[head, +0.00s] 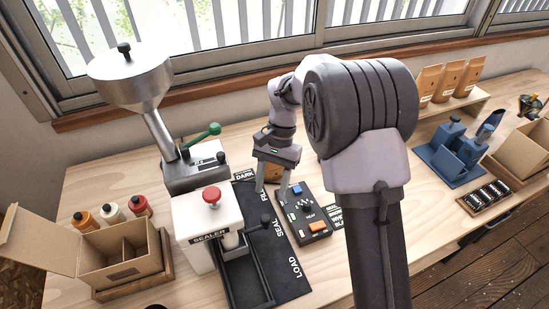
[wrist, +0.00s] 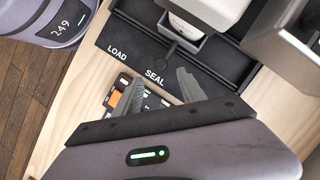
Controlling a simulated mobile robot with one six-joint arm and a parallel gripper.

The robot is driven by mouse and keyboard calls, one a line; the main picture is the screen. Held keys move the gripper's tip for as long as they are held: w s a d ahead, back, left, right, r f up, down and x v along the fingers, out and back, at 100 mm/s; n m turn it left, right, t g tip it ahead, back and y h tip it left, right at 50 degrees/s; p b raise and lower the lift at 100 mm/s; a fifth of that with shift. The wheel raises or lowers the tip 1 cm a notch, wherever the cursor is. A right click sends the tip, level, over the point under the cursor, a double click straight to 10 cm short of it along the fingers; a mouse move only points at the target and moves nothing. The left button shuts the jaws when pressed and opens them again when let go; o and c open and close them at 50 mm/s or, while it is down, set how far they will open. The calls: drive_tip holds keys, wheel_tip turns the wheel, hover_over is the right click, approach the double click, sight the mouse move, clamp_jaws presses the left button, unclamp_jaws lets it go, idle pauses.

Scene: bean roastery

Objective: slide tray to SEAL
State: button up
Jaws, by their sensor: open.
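The black tray (head: 233,287) lies on the dark labelled track (head: 284,261) beside the white sealer (head: 190,222), alongside the LOAD and SEAL end. A post with a dark round knob (head: 266,219) stands near SEAL. In the wrist view the tray's frame (wrist: 138,24) shows beside the LOAD and SEAL labels, with a white cylindrical part over one end. The sealer hides part of the tray. My gripper (head: 272,189) is open and empty, right of the track near FILL and SEAL; its fingers (wrist: 158,78) show apart from the tray.
A control panel (head: 306,218) with an orange button lies right of the track. A metal hopper machine (head: 130,80) stands behind the sealer. An open carton (head: 125,252) and several bottles stand left. Blue holders (head: 448,158) and bags (head: 450,80) are right. Bare table shows front right of the track.

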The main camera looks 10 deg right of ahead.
drive_tip(key=p+v, duration=0.2)
drive_tip(key=v, duration=0.6)
drive_tip(key=shift+w+r, duration=0.15)
drive_tip(key=shift+r, duration=0.05)
drive_tip(key=s+d+r+n+t+b, duration=0.1)
drive_tip(key=s+d+r+t+b, duration=0.3)
drive_tip(key=s+r, duration=0.55)
drive_tip(key=s+f+t+b, duration=0.2)
drive_tip(key=s+f, duration=0.1)
drive_tip(key=s, duration=0.4)
drive_tip(key=s+f+t+b, duration=0.2)
drive_tip(key=s+f+t, duration=0.1)
drive_tip(key=s, duration=0.4)
drive_tip(key=shift+s+d+t, duration=0.3)
drive_tip(key=shift+d, duration=0.05)
